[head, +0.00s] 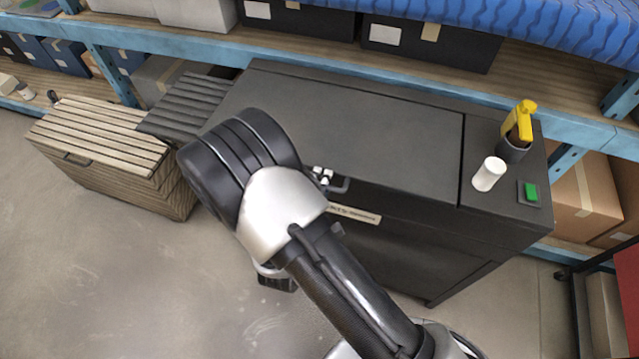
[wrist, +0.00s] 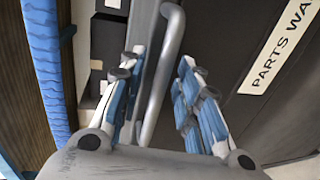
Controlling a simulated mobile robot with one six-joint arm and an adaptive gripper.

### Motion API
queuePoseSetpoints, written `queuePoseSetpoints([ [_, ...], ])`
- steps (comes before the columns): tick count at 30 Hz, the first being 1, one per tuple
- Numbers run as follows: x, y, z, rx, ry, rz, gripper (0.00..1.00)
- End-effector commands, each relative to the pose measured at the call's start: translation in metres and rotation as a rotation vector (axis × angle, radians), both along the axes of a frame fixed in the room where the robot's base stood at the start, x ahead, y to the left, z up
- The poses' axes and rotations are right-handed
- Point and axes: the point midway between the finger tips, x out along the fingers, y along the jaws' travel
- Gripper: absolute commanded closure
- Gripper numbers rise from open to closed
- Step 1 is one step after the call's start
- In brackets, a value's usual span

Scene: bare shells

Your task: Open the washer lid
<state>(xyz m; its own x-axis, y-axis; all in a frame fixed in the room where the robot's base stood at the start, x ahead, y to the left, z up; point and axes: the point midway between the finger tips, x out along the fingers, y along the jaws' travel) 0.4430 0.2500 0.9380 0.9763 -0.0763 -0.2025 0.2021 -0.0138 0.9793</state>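The washer (head: 420,245) is a dark grey cabinet with a flat lid (head: 350,130) lying closed on top. A grey bar handle (head: 340,187) sits at the lid's front edge, partly hidden by my arm in the head view. In the wrist view the handle (wrist: 168,75) runs lengthwise between the two blue-padded fingers of my gripper (wrist: 161,64). In the head view only a small part of my gripper (head: 322,176) shows.
On the washer's right top are a white cylinder (head: 488,174), a dark cup with a yellow tool (head: 519,121) and a green button (head: 531,192). Blue-framed shelving (head: 400,75) stands behind. A slatted crate (head: 100,140) is at left. The floor in front is clear.

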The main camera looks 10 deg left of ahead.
Motion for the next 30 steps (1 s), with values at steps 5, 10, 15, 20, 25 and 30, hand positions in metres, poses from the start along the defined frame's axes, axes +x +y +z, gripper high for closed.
queuePoseSetpoints([
  [5, -0.0003, 0.0001, 0.0001, 0.0, 0.0, 0.0, 0.75],
  [10, -0.0004, 0.0001, 0.0001, 0.0, 0.0, 0.0, 0.86],
  [15, -0.0005, 0.0001, 0.0001, 0.0, 0.0, 0.0, 0.98],
  [20, -0.0005, 0.0001, 0.0001, 0.0, 0.0, 0.0, 1.0],
  [25, -0.0005, 0.0001, 0.0001, 0.0, 0.0, 0.0, 1.0],
  [30, -0.0005, 0.0, 0.0001, 0.0, 0.0, 0.0, 1.0],
])
